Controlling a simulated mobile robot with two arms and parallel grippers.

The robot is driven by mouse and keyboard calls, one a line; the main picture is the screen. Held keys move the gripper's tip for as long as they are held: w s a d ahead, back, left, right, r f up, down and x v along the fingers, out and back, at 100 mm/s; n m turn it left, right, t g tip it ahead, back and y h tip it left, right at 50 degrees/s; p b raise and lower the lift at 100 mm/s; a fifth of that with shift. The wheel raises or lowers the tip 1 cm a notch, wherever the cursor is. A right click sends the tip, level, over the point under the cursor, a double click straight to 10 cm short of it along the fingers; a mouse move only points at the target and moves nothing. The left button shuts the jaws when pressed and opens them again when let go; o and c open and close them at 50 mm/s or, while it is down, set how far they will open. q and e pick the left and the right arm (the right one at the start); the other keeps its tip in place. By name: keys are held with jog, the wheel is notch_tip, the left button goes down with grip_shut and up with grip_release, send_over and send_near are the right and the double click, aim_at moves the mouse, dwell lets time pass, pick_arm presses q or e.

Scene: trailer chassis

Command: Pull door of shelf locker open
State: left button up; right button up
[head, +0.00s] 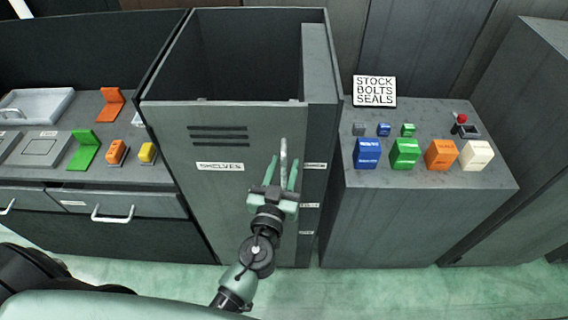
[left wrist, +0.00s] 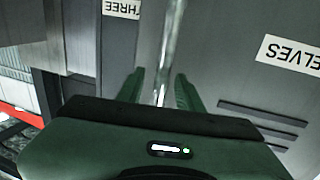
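The grey shelf locker (head: 322,75) stands in the middle of the head view. Its door (head: 225,135), labelled SHELVES, faces me and looks shut. A pale vertical bar handle (head: 283,158) is near the door's right edge. It also shows in the left wrist view (left wrist: 168,60). My left gripper (head: 283,172) is at the handle, its green fingers (left wrist: 160,88) open on both sides of the bar. Gaps show between the bar and the fingers in the left wrist view. The lower end of the handle is hidden behind the gripper. My right gripper is not in view.
On the right, a grey cabinet (head: 400,210) bears coloured blocks and a STOCK BOLTS SEALS sign (head: 375,91). On the left, a drawer bench (head: 40,172) holds a tray (head: 38,103) and coloured brackets. Green floor (head: 400,290) is clear before the cabinet.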

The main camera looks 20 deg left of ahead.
pick_arm(q)
grip_shut()
dwell(1.4)
